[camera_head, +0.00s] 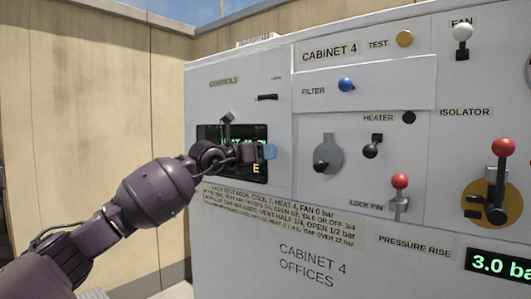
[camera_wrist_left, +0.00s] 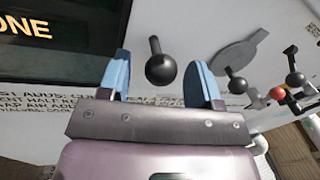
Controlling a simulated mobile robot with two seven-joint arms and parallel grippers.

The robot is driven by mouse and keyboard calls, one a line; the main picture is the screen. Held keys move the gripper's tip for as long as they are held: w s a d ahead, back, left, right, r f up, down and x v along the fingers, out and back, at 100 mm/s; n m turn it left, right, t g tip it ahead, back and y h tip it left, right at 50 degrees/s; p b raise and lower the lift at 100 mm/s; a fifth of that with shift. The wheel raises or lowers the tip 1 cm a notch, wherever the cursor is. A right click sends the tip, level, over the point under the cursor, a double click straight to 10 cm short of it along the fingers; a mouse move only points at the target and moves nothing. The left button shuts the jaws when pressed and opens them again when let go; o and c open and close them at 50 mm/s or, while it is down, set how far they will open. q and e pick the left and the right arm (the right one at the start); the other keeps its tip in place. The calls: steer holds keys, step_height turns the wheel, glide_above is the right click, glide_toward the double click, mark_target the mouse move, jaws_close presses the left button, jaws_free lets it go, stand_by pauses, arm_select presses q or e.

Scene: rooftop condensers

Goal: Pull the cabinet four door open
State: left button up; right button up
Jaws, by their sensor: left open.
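Cabinet 4 (camera_head: 315,220) is a large white metal box with printed labels. My left gripper (camera_head: 264,152) is in front of this panel, covering part of the display. In the left wrist view its blue fingers (camera_wrist_left: 161,82) are apart, and a black ball-ended handle (camera_wrist_left: 160,70) appears between them. I cannot tell whether they touch it. The gripper hides this handle in the head view. My right gripper is not in view.
Right of the gripper are a grey disc with a black knob (camera_head: 326,150), a heater lever (camera_head: 372,147), a red-topped lock pin (camera_head: 400,183) and a red-topped isolator lever (camera_head: 502,150). A beige wall (camera_head: 90,110) stands behind at left.

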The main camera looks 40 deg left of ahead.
arm_select(q)
steer(key=shift+w+d, duration=0.2)
steer(key=shift+w, duration=0.4)
jaws_close()
steer(key=shift+s, duration=0.1)
